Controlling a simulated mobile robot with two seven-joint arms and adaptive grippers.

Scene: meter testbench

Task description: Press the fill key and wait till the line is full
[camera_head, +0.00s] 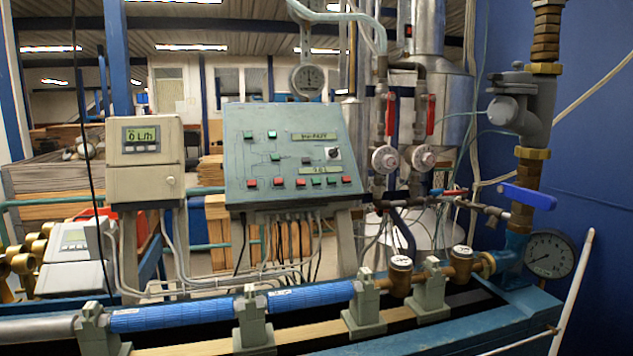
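A grey-green control panel (235,150) stands in the middle, facing me. Along its lower edge is a row of small red and green keys (300,182); their labels are too small to read, so I cannot tell which is the fill key. The line (310,297) runs across the front, with blue sections and brass meters (401,275) clamped in grey-green holders. A beige box (145,160) left of the panel has a lit display (141,139) that seems to read 0. Neither gripper is in view.
A pressure gauge (549,255) sits at the line's right end. A blue-handled valve (527,196) and red-handled valves (431,115) stand right of the panel. A thin white rod (572,290) rises at the front right. The space before the panel face looks clear.

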